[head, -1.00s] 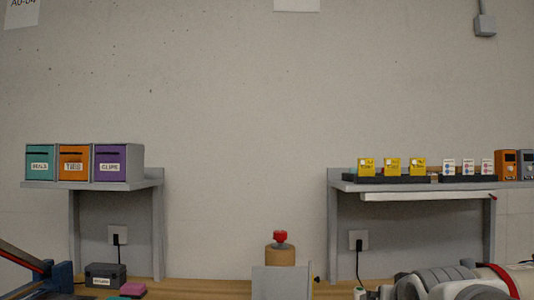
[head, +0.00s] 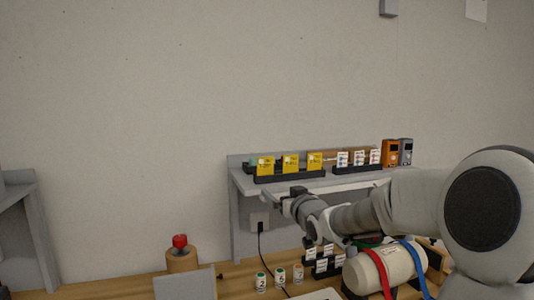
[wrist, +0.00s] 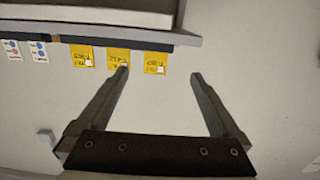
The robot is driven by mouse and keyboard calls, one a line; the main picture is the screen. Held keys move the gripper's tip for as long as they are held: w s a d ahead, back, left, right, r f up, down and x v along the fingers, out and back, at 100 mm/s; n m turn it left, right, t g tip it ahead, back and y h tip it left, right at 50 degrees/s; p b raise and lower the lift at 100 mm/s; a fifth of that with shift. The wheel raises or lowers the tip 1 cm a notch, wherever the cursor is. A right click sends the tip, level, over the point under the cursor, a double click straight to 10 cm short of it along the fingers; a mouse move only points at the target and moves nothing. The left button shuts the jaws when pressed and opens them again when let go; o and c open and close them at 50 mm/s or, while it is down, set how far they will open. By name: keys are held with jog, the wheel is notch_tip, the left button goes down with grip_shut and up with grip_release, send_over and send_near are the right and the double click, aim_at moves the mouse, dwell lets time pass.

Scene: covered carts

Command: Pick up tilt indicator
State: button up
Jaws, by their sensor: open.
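Several yellow cards (head: 290,163) stand in a dark rack on the right wall shelf in the head view, and they show upside down in the wrist view (wrist: 118,59). Several white cards with coloured dots (head: 359,158) stand in a rack to their right. The printing is too small to tell which card is the tilt indicator. My gripper (wrist: 160,73) is open and empty. In the wrist view its left fingertip overlaps the middle yellow card, and the right fingertip lies beyond the row's end. In the head view my gripper is at the shelf's front edge, below the yellow cards.
The grey shelf (head: 240,182) also holds an orange device (head: 391,152) and a grey device (head: 405,151) at its right. Below, the bench has white numbered canisters (head: 261,282), a white cylinder with red and blue straps (head: 375,272) and a red-topped post (head: 180,241).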

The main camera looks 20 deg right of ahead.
notch_tip(320, 180, up, 3)
jog(key=d, duration=0.1)
jog(key=p, duration=0.2)
send_near(265, 163)
jog(key=shift+t, duration=0.4)
jog(key=w, duration=0.2)
jog(key=w+f, duration=0.1)
jog(key=w, duration=0.2)
jog(key=shift+d+f, duration=0.2)
jog(key=shift+f, duration=0.05)
jog(key=shift+w+r+p, duration=0.25)
jog(key=shift+w+p, duration=0.2)
jog(key=w, duration=0.1)
jog(key=w+p, duration=0.1)
jog(key=w, duration=0.1)
jog(key=shift+w+r, duration=0.15)
jog(key=shift+r, duration=0.1)
jog(key=shift+w+f+p, duration=0.1)
jog(key=shift+w+p, duration=0.25)
jog(key=shift+w, duration=0.2)
jog(key=shift+c, duration=0.2)
jog(key=c, duration=1.3)
